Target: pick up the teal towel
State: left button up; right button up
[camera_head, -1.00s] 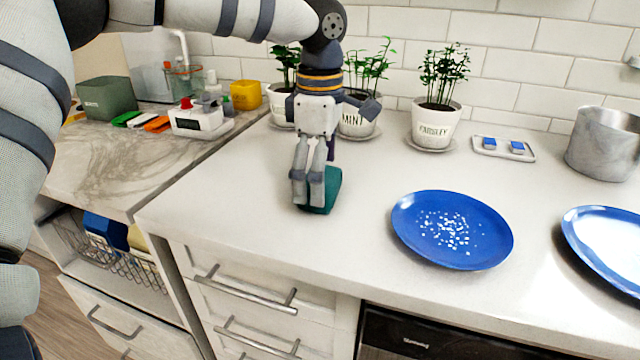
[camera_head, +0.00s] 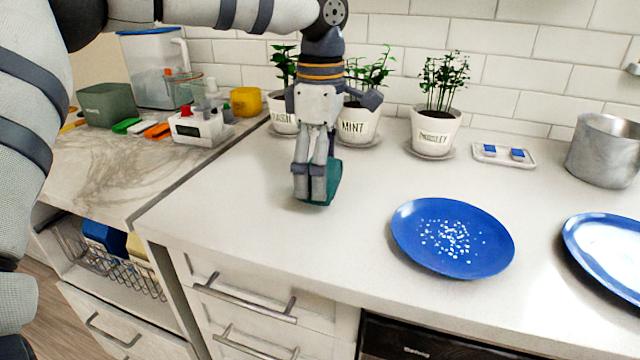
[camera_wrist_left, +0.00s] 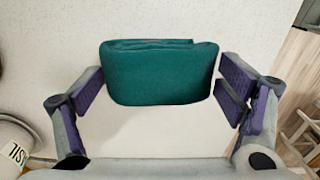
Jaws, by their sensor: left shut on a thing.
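The teal towel (camera_head: 334,184) is a folded, thick bundle at the left part of the white counter. In the head view my left gripper (camera_head: 309,192) points down and partly hides it. In the left wrist view the towel (camera_wrist_left: 160,73) sits between the two purple-padded fingers of the left gripper (camera_wrist_left: 160,82), one pad at each side. The gripper is shut on it. The towel looks a little above the counter, but the gap is hard to judge. My right gripper is not in view.
Potted herbs, among them mint (camera_head: 352,127) and parsley (camera_head: 435,132), stand along the wall behind the gripper. A blue plate (camera_head: 408,238) with white bits lies to the right. A metal pot (camera_head: 604,152) stands far right. The counter's front left is clear.

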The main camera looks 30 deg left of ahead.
pick_arm(q)
jog(key=s+d+r+p, duration=0.2)
jog(key=s+d+r, duration=0.6)
jog(key=s, duration=0.3)
jog(key=shift+s+r, duration=0.3)
jog(key=shift+r, duration=0.55)
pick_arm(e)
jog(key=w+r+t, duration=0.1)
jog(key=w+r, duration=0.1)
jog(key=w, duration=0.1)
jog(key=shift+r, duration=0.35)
pick_arm(q)
jog(key=shift+c, duration=0.4)
